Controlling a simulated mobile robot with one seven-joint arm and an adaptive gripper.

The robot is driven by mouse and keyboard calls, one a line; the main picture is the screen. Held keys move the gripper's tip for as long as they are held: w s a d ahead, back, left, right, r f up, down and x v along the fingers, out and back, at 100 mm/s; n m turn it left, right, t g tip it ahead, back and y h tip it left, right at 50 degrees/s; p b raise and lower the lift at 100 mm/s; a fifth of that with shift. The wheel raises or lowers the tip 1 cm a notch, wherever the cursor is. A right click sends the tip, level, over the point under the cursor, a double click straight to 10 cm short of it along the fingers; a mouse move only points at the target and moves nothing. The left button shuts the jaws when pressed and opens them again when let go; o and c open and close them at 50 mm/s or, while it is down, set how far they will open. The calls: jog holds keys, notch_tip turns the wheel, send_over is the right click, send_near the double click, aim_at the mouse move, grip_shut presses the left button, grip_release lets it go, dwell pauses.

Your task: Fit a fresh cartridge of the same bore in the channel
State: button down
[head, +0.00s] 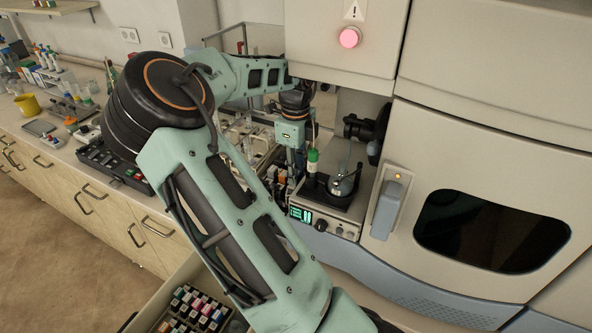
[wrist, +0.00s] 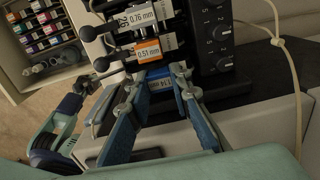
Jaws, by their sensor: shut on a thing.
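In the wrist view, the pump's channel stack holds a cartridge labelled 0.76 mm (wrist: 143,19) and below it an orange one labelled 0.51 mm (wrist: 149,52). Below these is a blue cartridge (wrist: 162,92), its label partly covered. My gripper (wrist: 166,72) is shut on the blue cartridge, one blue finger on each side, at the lowest visible place of the stack. Whether the cartridge is fully seated or latched I cannot tell. In the head view, my arm reaches over to the pump area, and the fingers are too small to make out.
An open drawer (head: 152,312) with several coloured cartridges (head: 196,309) is low at the front; it also shows in the wrist view (wrist: 17,85). A pale tube (wrist: 296,75) loops at the right. The spectrometer cabinet (head: 450,130) bounds the right side.

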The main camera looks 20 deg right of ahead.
jog(key=shift+f, duration=0.55)
jog(key=c, duration=1.7)
grip_release()
